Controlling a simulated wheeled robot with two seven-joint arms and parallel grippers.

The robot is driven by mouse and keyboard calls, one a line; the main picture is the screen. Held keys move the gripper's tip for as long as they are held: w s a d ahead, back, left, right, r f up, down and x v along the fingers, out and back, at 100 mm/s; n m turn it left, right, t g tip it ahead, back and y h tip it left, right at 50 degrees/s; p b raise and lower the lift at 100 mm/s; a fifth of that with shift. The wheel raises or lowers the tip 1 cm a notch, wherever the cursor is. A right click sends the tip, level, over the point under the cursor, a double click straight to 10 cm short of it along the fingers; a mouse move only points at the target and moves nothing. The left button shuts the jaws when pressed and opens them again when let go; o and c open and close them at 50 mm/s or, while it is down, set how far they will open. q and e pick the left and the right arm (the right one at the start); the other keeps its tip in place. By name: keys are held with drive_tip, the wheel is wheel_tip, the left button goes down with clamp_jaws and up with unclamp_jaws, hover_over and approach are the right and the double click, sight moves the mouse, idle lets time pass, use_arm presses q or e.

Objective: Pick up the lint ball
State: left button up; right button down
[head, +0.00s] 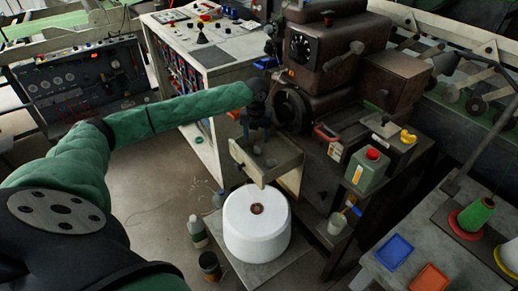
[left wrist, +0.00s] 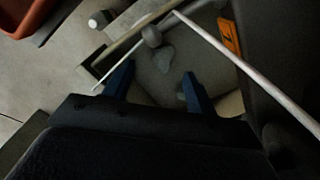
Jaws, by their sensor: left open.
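My left gripper (head: 256,134) is open, its blue fingers pointing down over a beige open tray (head: 289,165) on the front of the brown machine. A small round grey lint ball (head: 257,149) is in the tray, below the fingers. In the left wrist view, the round grey lint ball (left wrist: 152,36) lies beyond the open fingertips of the left gripper (left wrist: 156,82), apart from them. A flatter grey lump (left wrist: 164,58) lies beside it; I cannot tell whether it is lint too. My right gripper is not in view.
A white yarn cone (head: 257,232) stands below the tray, with bottles (head: 197,231) to its left. Floor at left is mostly clear.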

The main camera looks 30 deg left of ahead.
sight(257, 148)
use_arm(q)
drive_tip(key=f, duration=0.1)
drive_tip(key=f+p, duration=0.1)
drive_tip(key=f, duration=0.3)
drive_tip(key=shift+d, duration=0.3)
drive_tip(key=shift+f, duration=0.4)
drive_tip(key=c, duration=1.1)
drive_tip(key=shift+c, duration=0.5)
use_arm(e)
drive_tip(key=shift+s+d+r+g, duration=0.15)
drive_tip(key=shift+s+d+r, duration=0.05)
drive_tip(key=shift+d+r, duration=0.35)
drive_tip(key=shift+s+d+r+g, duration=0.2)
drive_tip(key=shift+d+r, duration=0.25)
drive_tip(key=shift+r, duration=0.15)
